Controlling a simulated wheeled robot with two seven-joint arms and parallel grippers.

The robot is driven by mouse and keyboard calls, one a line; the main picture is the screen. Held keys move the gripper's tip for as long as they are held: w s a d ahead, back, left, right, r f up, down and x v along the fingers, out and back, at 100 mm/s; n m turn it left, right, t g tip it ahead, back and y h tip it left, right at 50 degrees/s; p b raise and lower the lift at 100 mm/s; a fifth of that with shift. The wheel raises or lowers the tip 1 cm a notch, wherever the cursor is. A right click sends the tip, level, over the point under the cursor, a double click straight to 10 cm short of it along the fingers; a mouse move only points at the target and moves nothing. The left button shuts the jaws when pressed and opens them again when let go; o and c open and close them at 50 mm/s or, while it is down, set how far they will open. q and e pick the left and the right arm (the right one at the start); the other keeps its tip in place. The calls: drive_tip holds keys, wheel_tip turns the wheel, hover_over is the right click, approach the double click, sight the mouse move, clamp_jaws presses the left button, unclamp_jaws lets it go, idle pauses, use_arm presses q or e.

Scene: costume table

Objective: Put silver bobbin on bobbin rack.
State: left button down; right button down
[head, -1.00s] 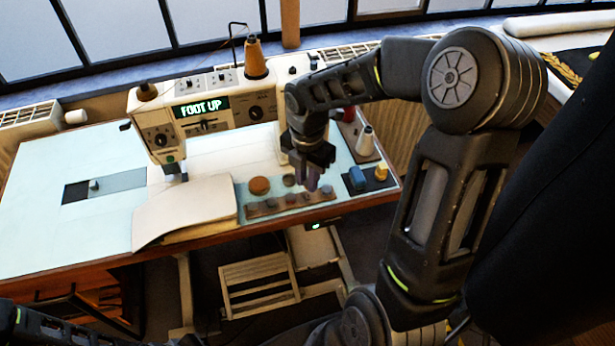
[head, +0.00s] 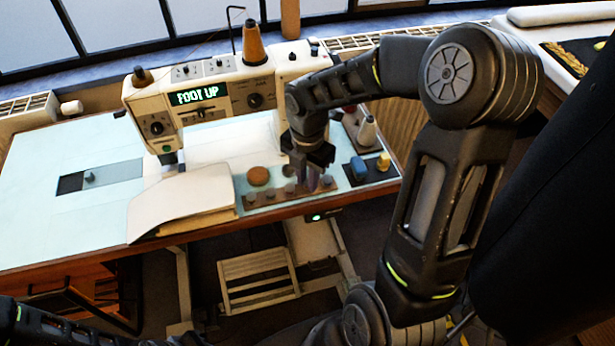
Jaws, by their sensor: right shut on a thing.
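The bobbin rack (head: 264,200) is a brown strip near the front edge of the sewing table, with several small dark bobbins along it. My right gripper (head: 313,183) comes down over the right part of the rack. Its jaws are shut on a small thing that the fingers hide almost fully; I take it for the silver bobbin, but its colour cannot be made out. Whether it touches the rack cannot be told. Only part of my left arm shows at the bottom left; its gripper is out of view.
A brown round object (head: 258,176) lies behind the rack. Blue (head: 359,167) and yellow (head: 383,161) items sit on a dark mat at right. The sewing machine (head: 213,104) and a cream folder (head: 182,201) stand left.

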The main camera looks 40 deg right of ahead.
drive_tip(key=shift+f, duration=0.1)
idle(0.3)
drive_tip(key=c, duration=1.2)
unclamp_jaws()
wheel_tip(320, 180, up, 8)
drive_tip(key=shift+s+f, duration=0.1)
drive_tip(key=shift+f, duration=0.05)
